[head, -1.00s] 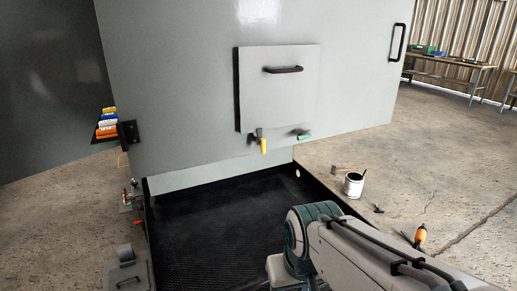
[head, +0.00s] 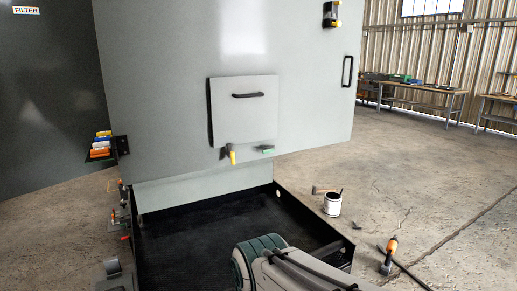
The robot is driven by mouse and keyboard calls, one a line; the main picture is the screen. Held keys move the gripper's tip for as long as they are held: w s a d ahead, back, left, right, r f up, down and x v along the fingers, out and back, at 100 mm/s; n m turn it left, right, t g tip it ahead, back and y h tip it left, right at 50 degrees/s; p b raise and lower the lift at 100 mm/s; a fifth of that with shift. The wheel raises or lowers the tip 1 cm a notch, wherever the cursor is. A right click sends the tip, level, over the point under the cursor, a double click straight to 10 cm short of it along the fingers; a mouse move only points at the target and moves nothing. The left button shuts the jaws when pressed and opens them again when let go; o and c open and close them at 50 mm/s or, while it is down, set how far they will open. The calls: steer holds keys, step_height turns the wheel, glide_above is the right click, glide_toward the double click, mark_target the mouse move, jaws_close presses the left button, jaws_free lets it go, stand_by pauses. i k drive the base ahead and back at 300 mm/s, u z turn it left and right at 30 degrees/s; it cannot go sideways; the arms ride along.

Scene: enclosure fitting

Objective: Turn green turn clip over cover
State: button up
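The cover (head: 245,112) is a light grey square plate with a black bar handle, set on the large grey enclosure wall. The green turn clip (head: 267,150) is a small piece just below the cover's lower right corner. It looks roughly level and beside the cover's lower edge, not visibly over it. A yellow clip (head: 233,157) hangs downward below the cover's lower edge, left of the green one. My arm shows at the bottom of the head view, well below and apart from the cover. My gripper is not in view.
A black tray floor (head: 215,220) with a raised rim lies below the wall. A white can (head: 333,203), a hammer and an orange-handled tool (head: 388,256) lie on the concrete to the right. Workbenches (head: 420,90) stand far back right. The air before the cover is clear.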

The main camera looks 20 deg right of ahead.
mark_target(267, 150)
steer(key=z, duration=0.8)
steer(key=i, duration=0.7)
steer(key=z, duration=0.65)
steer(key=i, duration=0.4)
steer(key=z, duration=0.1)
